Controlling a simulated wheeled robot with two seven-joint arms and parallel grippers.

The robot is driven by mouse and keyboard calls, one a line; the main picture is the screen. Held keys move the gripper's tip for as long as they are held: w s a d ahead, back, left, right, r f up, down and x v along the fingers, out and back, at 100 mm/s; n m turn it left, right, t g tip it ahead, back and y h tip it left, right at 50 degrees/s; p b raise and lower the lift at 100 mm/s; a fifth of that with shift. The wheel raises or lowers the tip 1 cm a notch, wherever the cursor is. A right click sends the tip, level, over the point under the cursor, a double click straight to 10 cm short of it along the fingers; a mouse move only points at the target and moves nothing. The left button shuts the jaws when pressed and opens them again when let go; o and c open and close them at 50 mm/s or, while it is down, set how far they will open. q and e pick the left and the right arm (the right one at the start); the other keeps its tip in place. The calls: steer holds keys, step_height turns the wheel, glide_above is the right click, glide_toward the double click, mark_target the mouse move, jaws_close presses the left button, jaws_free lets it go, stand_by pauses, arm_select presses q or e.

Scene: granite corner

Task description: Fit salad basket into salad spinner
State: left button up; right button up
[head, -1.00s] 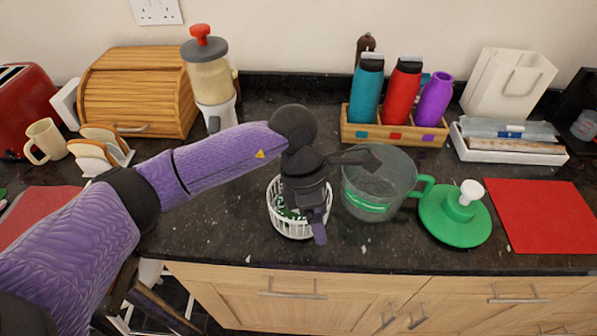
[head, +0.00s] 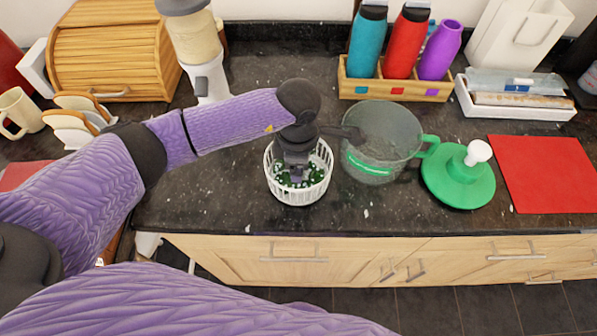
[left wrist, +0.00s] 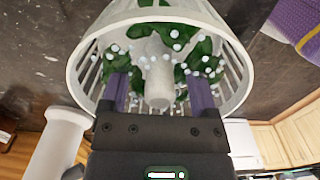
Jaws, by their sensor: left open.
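The white slatted salad basket (head: 297,196) stands on the dark counter with green leaves and pale bits inside. My left gripper (head: 296,178) is over and partly within its rim, pointing down. In the left wrist view the basket (left wrist: 232,50) fills the upper middle, and my left gripper (left wrist: 160,92) is open with its two fingers apart on either side of the white central post (left wrist: 160,72). The clear salad spinner bowl (head: 385,125) with a green handle stands just right of the basket. Its green lid (head: 458,188) with a white knob lies further right. My right gripper is out of view.
A red mat (head: 545,172) lies right of the lid. A wooden holder with bottles (head: 395,88) and a white tray (head: 515,103) stand behind. A wooden bread bin (head: 115,60) and a blender (head: 200,60) stand back left.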

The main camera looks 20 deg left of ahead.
arm_select(q)
jaws_close()
steer(key=shift+r, duration=0.1)
stand_by(0.3)
